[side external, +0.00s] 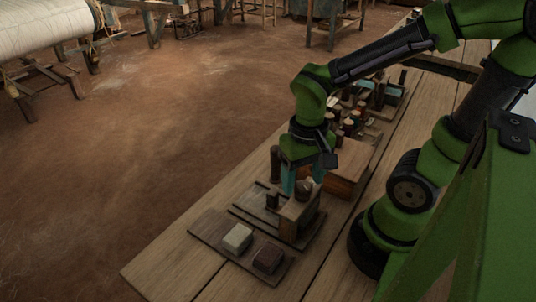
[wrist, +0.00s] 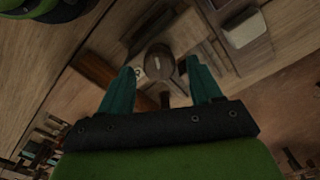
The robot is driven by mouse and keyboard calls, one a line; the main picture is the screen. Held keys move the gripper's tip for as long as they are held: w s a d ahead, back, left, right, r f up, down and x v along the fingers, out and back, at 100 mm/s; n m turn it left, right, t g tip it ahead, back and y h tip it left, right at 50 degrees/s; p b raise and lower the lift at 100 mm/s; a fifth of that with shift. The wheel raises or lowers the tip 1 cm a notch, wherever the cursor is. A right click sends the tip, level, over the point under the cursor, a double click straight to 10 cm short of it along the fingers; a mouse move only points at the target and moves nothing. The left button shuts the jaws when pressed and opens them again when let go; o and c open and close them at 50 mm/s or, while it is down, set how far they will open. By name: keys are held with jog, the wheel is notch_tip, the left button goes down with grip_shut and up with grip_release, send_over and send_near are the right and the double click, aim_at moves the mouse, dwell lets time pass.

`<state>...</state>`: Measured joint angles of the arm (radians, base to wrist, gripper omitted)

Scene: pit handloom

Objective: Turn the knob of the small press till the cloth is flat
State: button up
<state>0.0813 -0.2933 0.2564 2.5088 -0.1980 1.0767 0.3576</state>
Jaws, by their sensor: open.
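My gripper (side external: 297,184) points down over the small wooden press (side external: 295,218) on the bench. Its two teal fingers are apart. In the side view the press's dark round knob (side external: 304,188) is right by the fingertips. In the wrist view the knob (wrist: 159,62) lies in the gap between the fingertips of my gripper (wrist: 160,66), with space showing on both sides. I cannot tell whether the fingertips have come down to the knob's height. I cannot make out any cloth in the press.
A board (side external: 209,226) in front of the press carries a pale block (side external: 237,237) and a dark brown block (side external: 268,259). A wooden box (side external: 348,170) stands close behind my gripper, with several spools (side external: 348,124) beyond. The bench's near left corner (side external: 160,268) is bare.

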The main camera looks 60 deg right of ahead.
aim_at(303, 184)
notch_tip(303, 184, up, 16)
dwell(0.4)
jog(key=shift+r, duration=0.1)
jog(key=w+f+t, duration=0.1)
jog(key=t, duration=0.1)
jog(key=w+f+n+t+y, duration=0.1)
jog(key=t, duration=0.1)
jog(key=w+d+f+n+t+y, duration=0.1)
jog(key=f+t, duration=0.1)
jog(key=t, duration=0.1)
jog(key=shift+w, duration=0.4)
dwell(1.0)
